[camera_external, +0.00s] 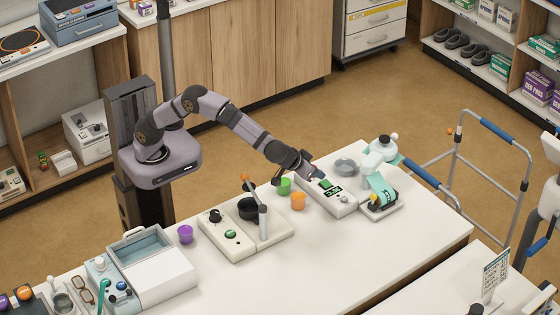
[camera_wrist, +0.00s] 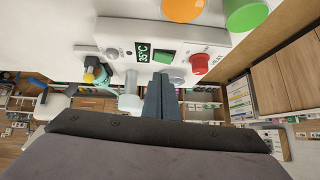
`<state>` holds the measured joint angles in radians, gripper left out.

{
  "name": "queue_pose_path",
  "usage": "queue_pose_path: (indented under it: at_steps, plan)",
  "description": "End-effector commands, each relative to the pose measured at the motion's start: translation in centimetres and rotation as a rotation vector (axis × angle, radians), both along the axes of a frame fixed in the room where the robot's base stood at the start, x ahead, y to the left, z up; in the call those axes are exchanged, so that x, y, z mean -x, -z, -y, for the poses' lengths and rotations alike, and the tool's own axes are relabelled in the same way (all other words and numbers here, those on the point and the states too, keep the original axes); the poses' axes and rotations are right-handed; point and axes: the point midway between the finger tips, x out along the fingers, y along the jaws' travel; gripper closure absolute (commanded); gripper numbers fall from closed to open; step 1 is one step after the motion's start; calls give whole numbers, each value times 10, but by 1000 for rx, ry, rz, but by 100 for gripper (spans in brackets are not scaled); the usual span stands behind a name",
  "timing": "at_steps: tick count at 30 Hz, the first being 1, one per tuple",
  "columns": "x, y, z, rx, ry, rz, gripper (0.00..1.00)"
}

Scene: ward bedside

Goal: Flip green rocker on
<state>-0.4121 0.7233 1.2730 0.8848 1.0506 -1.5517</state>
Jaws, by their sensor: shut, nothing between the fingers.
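The green rocker (camera_wrist: 165,57) is set in the face of a white warmer unit (camera_wrist: 120,38), between a display reading about 35°C (camera_wrist: 143,52) and a red knob (camera_wrist: 200,63). In the external view the unit (camera_external: 343,207) stands on the table, with a green patch (camera_external: 325,184) near my fingertips. My gripper (camera_external: 316,174) is over the unit's far left end. In the wrist view my gripper (camera_wrist: 160,76) is shut and empty, its fingertips just below the rocker in the picture. I cannot tell whether they touch it, or which way the rocker is tilted.
A green cup (camera_external: 284,186) and an orange cup (camera_external: 298,201) stand left of the unit. A device with a teal part (camera_external: 382,188) stands close on the right. The table's front right is clear.

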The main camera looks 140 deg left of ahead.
Motion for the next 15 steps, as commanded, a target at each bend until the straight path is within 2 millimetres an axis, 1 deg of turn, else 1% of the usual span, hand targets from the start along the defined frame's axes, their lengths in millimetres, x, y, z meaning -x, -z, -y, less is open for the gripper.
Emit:
queue_pose_path:
  at_steps: [1, 6, 12, 15]
  plan:
    - [-2, -3, 10, 0, 5, 4, 100]
    - [-4, -27, 32, 0, 4, 4, 100]
    - [-6, -48, 53, -1, 6, 3, 100]
    - [-6, -54, 59, 0, 4, 2, 100]
